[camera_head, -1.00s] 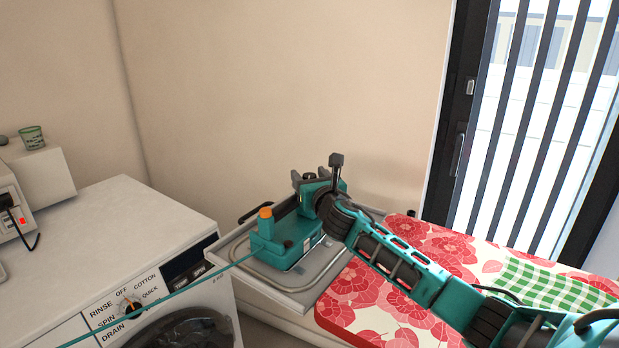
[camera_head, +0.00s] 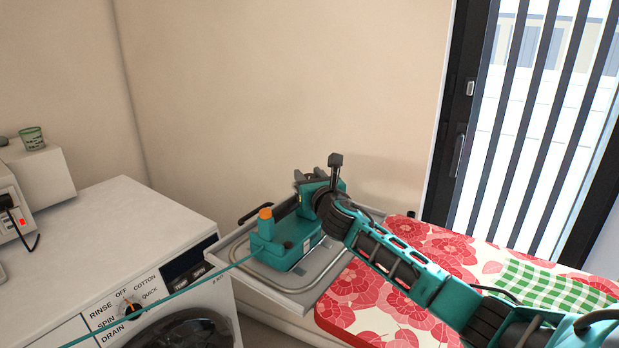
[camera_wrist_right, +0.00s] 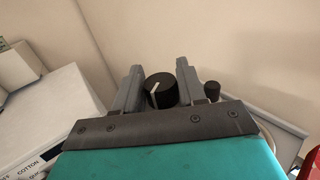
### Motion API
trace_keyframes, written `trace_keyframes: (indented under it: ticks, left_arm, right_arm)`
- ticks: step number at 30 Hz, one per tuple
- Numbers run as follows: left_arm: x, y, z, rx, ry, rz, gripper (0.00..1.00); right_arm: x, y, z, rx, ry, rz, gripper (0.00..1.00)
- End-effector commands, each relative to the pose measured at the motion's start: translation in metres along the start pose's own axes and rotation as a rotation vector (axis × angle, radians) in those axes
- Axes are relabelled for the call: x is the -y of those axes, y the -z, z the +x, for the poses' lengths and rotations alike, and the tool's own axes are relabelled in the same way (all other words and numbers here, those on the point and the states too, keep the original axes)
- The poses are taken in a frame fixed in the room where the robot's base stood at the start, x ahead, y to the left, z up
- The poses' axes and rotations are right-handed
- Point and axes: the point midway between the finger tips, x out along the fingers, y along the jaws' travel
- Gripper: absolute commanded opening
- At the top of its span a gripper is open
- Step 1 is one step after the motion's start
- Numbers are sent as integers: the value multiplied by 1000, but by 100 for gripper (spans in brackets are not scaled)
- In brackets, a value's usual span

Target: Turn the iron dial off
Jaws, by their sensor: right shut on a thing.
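The iron dial (camera_wrist_right: 161,91) is a round black knob with a white pointer line, seen between the fingers of my right gripper in the right wrist view. The pointer leans slightly right of straight up in that view. My right gripper (camera_wrist_right: 159,85) is shut on the dial, one grey finger on each side. In the head view, my right gripper (camera_head: 311,176) is at the far side of the teal unit with an orange knob (camera_head: 285,243). The dial is mostly hidden there. My left gripper is not in view.
The teal unit rests on a grey metal tray (camera_head: 318,284) at the end of a red floral ironing board (camera_head: 360,297). A white washing machine (camera_head: 120,235) stands left. A thin teal line crosses before it. A smaller black knob (camera_wrist_right: 212,90) is beside my right finger.

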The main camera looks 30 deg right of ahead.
Motion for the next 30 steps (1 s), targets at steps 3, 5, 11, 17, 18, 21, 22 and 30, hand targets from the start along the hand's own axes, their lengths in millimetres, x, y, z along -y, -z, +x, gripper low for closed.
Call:
trace_keyframes:
  ticks: [3,5,11,17,18,21,22,30]
  left_arm:
    - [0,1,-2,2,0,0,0]
    - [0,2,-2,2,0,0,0]
    - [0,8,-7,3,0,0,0]
    - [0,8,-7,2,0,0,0]
    - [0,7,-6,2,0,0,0]
    - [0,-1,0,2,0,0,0]
    - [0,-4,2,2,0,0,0]
    - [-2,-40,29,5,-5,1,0]
  right_arm:
    - [0,-1,0,0,-15,-2,10]
    - [1,-1,0,0,-31,-3,10]
    - [2,-2,0,0,-129,-6,10]
    - [3,0,1,0,-295,-6,10]
    - [3,0,1,0,-331,-5,10]
    - [3,3,1,1,-425,-5,10]
    - [3,3,1,1,-454,-3,10]
    - [3,7,2,5,-706,-1,10]
